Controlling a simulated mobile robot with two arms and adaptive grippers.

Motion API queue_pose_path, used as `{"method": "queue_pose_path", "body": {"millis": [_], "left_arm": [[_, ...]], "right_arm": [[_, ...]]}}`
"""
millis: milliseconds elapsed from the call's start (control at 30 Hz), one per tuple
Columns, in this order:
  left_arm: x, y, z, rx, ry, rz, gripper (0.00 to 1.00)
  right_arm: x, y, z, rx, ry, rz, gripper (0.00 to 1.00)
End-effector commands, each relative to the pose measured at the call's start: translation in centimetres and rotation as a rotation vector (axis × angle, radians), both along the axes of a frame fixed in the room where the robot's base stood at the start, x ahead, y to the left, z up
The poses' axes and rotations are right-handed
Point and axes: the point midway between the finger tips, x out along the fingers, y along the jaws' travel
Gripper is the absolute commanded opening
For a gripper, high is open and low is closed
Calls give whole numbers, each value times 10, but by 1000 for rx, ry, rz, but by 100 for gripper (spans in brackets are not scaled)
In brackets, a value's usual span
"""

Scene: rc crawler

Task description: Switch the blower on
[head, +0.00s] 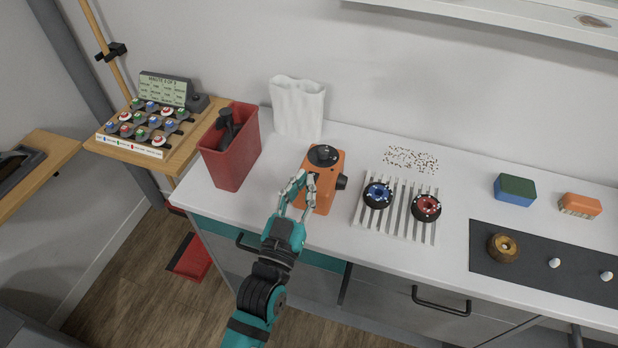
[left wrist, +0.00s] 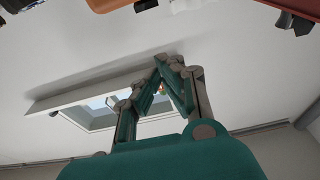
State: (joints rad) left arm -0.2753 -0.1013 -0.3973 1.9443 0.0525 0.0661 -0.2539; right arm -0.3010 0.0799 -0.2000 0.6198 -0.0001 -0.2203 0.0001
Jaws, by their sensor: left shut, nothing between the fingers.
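The gripper covers part of the unit's left side. I cannot make out a switch or its state. My right gripper is not in view.
A red bin (head: 228,155) stands left of the blower, and a white bag-like holder (head: 297,108) behind it. A striped rack (head: 397,215) with a blue-hubbed and a red-hubbed wheel lies to the right. A wooden stand with a display (head: 163,89) is at the far left.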

Motion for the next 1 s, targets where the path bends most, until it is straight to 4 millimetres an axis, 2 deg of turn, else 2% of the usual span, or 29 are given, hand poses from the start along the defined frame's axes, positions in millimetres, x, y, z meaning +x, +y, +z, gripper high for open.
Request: {"method": "queue_pose_path", "body": {"millis": [100, 200, 300, 400, 567, 900, 967, 1000], "left_arm": [[26, -8, 9, 0, -2, 0, 0], [41, -13, 8, 2, 3, 0, 0], [36, -11, -13, 4, 6, -1, 0], [35, -11, -23, 2, 3, -1, 0], [33, -11, -31, 1, 2, 0, 0], [33, -10, -33, 1, 2, 0, 0], [31, -10, -40, 1, 4, 0, 0], [30, -10, -50, 0, -4, -1, 0]], "right_arm": [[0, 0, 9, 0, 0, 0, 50], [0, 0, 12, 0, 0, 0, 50], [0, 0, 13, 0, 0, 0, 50], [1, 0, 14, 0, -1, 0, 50], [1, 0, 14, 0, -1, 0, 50], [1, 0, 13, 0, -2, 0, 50], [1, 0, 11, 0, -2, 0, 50], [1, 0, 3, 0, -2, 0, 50]]}}
